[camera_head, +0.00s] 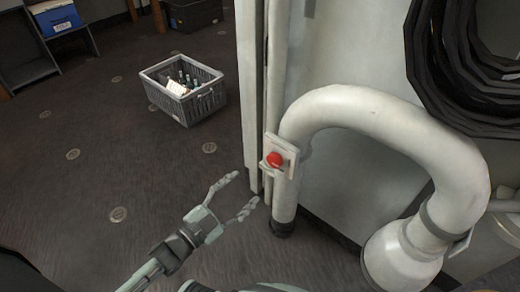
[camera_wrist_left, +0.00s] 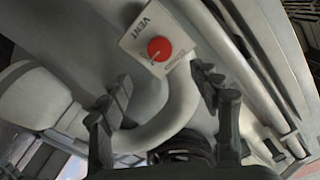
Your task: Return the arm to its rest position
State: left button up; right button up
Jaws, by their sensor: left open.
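My left gripper (camera_head: 244,196) is open and empty, in front of and a little below the red button (camera_head: 274,159) in the head view. The button sits on a pale plate (camera_head: 286,147) fixed near the white pipe. In the left wrist view the red button (camera_wrist_left: 159,48) shows on a plate marked VENT (camera_wrist_left: 141,38), beyond the open fingers (camera_wrist_left: 165,105). The fingers look apart from the button. My right gripper is not in view.
A thick white bent pipe (camera_head: 375,108) stands at the right, below a coil of black hose (camera_head: 462,75). A grey crate (camera_head: 188,112) with bottles stands on the dark floor. A blue box (camera_head: 55,17) is at the upper left. The floor at the left is mostly clear.

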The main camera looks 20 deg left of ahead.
pick_arm(q)
jog(key=s+a+f+n+g+y, duration=0.2)
jog(key=a+f+n+g+y, duration=0.4)
jog(key=f, duration=0.3)
jog(key=s+f+n+g+y, duration=0.1)
jog(key=s+f+n+g, duration=0.2)
jog(key=s+g, duration=0.4)
jog(key=s, duration=0.5)
jog(key=shift+f+g+y, duration=0.3)
jog(key=shift+g, duration=0.1)
